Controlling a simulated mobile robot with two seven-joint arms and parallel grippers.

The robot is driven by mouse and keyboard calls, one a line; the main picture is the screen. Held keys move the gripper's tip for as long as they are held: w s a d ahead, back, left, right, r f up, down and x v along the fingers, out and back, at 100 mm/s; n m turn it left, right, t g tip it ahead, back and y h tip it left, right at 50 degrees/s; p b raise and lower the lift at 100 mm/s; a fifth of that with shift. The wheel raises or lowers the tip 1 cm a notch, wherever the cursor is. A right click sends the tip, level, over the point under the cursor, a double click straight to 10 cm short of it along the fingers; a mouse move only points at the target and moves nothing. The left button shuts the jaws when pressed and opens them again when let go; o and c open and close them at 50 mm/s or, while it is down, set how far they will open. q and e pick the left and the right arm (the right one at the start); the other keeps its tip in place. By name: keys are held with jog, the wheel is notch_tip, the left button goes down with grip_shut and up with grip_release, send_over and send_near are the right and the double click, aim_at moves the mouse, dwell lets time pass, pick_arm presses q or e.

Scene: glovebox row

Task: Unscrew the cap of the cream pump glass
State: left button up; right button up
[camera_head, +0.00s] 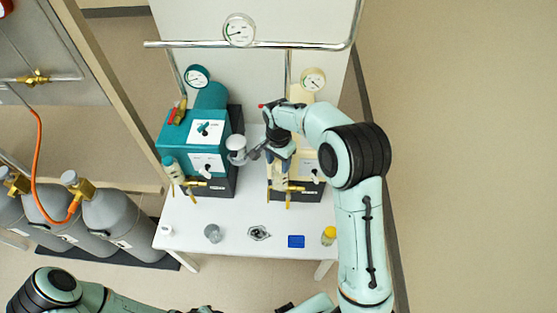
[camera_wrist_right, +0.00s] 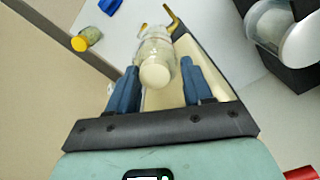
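The cream pump (camera_head: 309,165) stands at the right on the white table, with a gauge on top. My right gripper (camera_head: 280,160) is over its left front part and hides much of it. In the right wrist view, a clear glass with a pale cream round cap (camera_wrist_right: 155,75) lies between the blue fingers of the right gripper (camera_wrist_right: 158,88). The fingers stand apart, one on each side of the cap, with narrow gaps visible.
The teal pump (camera_head: 188,137) stands on the left, near a pale round part (camera_head: 236,144). A grey jar (camera_head: 212,233), a dark-rimmed item (camera_head: 259,233), a blue square (camera_head: 296,241) and a yellow-capped vial (camera_head: 329,236) lie along the table front. Gas cylinders (camera_head: 115,215) stand left.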

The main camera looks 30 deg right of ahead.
jog(key=shift+w+d+r, duration=0.1)
jog(key=shift+w+d, duration=0.1)
jog(key=shift+d, duration=0.4)
grip_shut()
jog(key=n, duration=0.2)
jog(key=shift+a+r+n, duration=0.1)
jog(key=shift+a+n, duration=0.1)
jog(key=shift+n, duration=0.2)
jog(key=shift+c, duration=1.8)
grip_release()
jog(key=shift+w+n, duration=0.1)
jog(key=shift+n, duration=0.6)
jog(key=shift+a, duration=0.1)
grip_shut()
pick_arm(q)
jog(key=shift+w+d+r, duration=0.1)
jog(key=shift+w+r, duration=0.15)
jog(key=shift+w+r, duration=0.1)
pick_arm(e)
jog(key=shift+a, duration=0.1)
jog(key=shift+w+r+p, duration=0.15)
jog(key=shift+r+p, duration=0.35)
jog(key=shift+r, duration=0.3)
pick_arm(q)
jog(key=shift+w+r, duration=0.45)
jog(key=shift+w, duration=0.1)
pick_arm(e)
jog(key=shift+a+r, duration=0.15)
